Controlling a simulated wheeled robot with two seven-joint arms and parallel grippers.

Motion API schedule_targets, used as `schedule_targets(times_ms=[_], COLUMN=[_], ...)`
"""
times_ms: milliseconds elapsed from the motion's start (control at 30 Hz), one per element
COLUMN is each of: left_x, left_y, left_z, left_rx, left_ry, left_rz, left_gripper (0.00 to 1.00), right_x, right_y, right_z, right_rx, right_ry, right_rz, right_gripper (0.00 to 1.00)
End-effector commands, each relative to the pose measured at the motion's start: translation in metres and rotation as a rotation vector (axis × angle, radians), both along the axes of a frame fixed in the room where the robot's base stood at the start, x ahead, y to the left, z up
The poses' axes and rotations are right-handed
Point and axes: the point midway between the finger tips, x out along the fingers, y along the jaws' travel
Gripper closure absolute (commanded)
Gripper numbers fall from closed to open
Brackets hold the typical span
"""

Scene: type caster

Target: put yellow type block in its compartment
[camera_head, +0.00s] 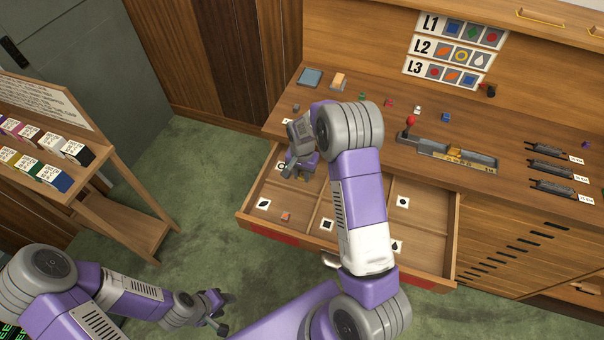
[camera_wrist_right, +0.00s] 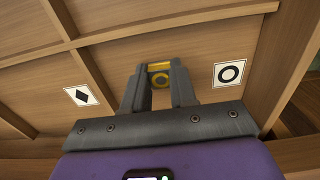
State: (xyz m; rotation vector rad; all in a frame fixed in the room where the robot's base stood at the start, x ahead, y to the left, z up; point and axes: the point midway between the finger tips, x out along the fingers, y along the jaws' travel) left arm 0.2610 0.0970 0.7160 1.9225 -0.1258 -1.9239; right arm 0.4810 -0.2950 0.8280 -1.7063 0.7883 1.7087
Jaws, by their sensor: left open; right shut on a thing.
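The yellow type block (camera_wrist_right: 160,76) carries a dark ring on its face. My right gripper (camera_wrist_right: 160,88) is shut on it, with one finger on each side. In the head view the right gripper (camera_head: 298,170) is inside the outline of the open drawer (camera_head: 345,258), over its left part. A white card with a black ring (camera_wrist_right: 230,73) lies to the right of the block in the wrist view; the card also shows in the head view (camera_head: 281,166). I cannot tell whether the block touches the drawer floor. My left gripper (camera_head: 222,312) is open and empty, low at the left.
Wooden dividers split the drawer; a diamond card (camera_wrist_right: 82,95) lies across one from the ring card. An orange block (camera_head: 286,216) lies in the front left compartment. Several small blocks, a red-knobbed lever (camera_head: 410,122) and a metal tray (camera_head: 450,152) stand on the counter (camera_head: 510,185).

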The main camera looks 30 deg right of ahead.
Motion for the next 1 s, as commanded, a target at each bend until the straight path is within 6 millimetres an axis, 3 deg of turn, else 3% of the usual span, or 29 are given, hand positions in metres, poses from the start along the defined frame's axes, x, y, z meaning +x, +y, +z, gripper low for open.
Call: schedule_targets(times_ms=[267, 300, 433, 767, 1000], left_x=[0.0, 0.0, 0.0, 0.0, 0.0], left_y=[0.0, 0.0, 0.0, 0.0, 0.0], left_z=[-0.003, -0.002, -0.002, 0.0, 0.008], left_rx=[0.0, 0.0, 0.0, 0.0, 0.0], left_ry=[0.0, 0.0, 0.0, 0.0, 0.0], left_rz=[0.0, 0.0, 0.0, 0.0, 0.0], left_gripper=[0.53, 0.53, 0.53, 0.53, 0.53], right_x=[0.0, 0.0, 0.0, 0.0, 0.001], right_y=[0.0, 0.0, 0.0, 0.0, 0.0], right_z=[-0.004, -0.002, -0.002, 0.001, 0.039], right_rx=[0.0, 0.001, 0.001, 0.001, 0.0], right_ry=[-0.001, -0.001, -0.001, -0.001, -0.005], right_rz=[0.0, 0.0, 0.001, 0.0, 0.001], right_gripper=[1.0, 0.68, 0.48, 0.48, 0.48])
